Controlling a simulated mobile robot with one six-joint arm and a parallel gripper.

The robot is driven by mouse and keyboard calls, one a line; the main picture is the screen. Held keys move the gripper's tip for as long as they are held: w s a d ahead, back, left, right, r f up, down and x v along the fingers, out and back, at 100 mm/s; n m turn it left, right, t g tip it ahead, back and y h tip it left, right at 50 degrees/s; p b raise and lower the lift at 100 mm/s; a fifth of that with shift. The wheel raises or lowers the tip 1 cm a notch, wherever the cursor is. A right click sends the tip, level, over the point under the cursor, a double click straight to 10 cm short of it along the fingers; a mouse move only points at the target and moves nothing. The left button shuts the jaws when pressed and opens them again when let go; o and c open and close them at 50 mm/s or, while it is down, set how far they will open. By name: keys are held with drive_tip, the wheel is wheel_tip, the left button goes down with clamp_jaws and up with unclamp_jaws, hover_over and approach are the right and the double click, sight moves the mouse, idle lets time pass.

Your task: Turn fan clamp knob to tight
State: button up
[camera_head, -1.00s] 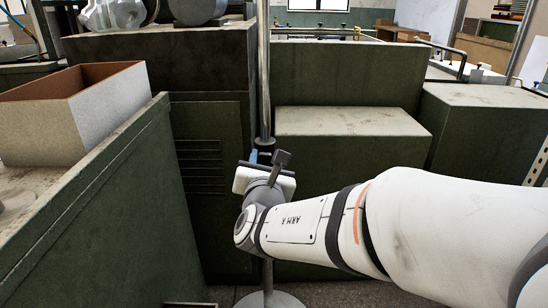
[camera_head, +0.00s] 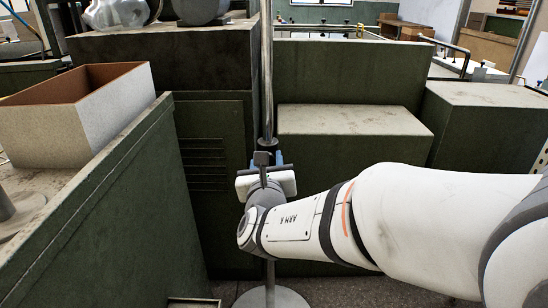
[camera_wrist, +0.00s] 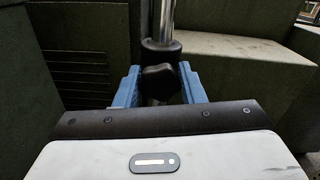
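The fan clamp knob (camera_wrist: 158,82) is black and lobed. In the wrist view it sits at the front of a dark clamp collar (camera_wrist: 160,50) on an upright metal pole. My gripper (camera_wrist: 160,80) has its two blue fingers apart, one on each side of the knob, with what look like narrow gaps beside it. Contact is hard to judge. In the head view my gripper (camera_head: 265,160) is level at the pole, just below the collar (camera_head: 267,142). The knob is mostly hidden there by my wrist.
The pole (camera_head: 267,70) rises from a round grey base (camera_head: 270,298) on the floor. Green cabinets (camera_head: 350,150) stand close behind it. A green panel (camera_head: 110,200) with an open box (camera_head: 70,120) is at left.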

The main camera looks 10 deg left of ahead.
drive_tip(key=o, duration=0.4)
drive_tip(key=shift+s, duration=0.15)
drive_tip(key=p+v, duration=0.1)
drive_tip(key=v, duration=0.6)
drive_tip(key=shift+s+d+p, duration=0.1)
drive_tip(key=shift+s+p, duration=0.15)
drive_tip(key=shift+p, duration=0.1)
